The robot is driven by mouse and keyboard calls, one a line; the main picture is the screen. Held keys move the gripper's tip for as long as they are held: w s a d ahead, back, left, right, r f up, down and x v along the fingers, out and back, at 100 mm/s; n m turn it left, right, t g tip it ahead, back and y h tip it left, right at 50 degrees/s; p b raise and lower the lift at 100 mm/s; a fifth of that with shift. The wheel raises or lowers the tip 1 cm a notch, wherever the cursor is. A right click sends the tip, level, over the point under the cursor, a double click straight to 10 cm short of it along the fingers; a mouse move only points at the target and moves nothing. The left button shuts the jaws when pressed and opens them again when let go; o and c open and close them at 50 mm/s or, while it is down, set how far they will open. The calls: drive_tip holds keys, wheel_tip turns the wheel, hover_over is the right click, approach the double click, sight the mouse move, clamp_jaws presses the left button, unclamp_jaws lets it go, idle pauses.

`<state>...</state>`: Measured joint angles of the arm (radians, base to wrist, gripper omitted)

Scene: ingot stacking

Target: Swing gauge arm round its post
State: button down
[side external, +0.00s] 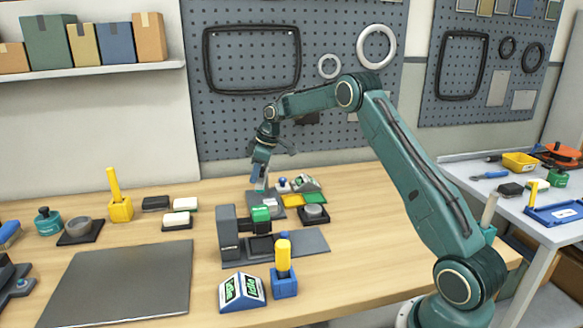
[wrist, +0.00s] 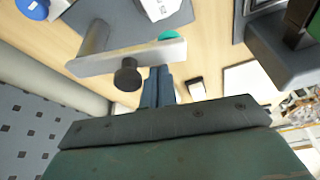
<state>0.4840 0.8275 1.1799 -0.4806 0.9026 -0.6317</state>
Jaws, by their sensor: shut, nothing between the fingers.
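In the wrist view the gauge arm is a flat grey bar (wrist: 105,62) running across the upper left. It meets a grey round post (wrist: 96,36) near its left part, and a black knob (wrist: 127,77) sticks out from it. My gripper (wrist: 158,70) is shut and empty, with its blue fingertips at the bar's edge, right of the knob. I cannot tell whether they touch the bar. In the side view my gripper (side external: 259,184) points down over a dark grey plate (side external: 268,209) behind the press-like block. The gauge arm is hard to make out there.
A yellow-handled tool in a blue holder (side external: 284,284) and a sloped display box (side external: 242,291) stand nearer. A large dark mat (side external: 120,284) leaves clear room at left.

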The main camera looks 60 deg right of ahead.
drive_tip(key=shift+s+d+n+g+y, duration=0.2)
drive_tip(key=shift+s+d+n, duration=0.1)
drive_tip(key=shift+s+n, duration=0.4)
drive_tip(key=shift+s+d+n+g+y, duration=0.1)
drive_tip(key=shift+s+d+n+y, duration=0.2)
drive_tip(key=shift+n, duration=0.6)
drive_tip(key=v, duration=0.7)
drive_tip(key=shift+r, duration=0.25)
drive_tip(key=shift+s, duration=0.1)
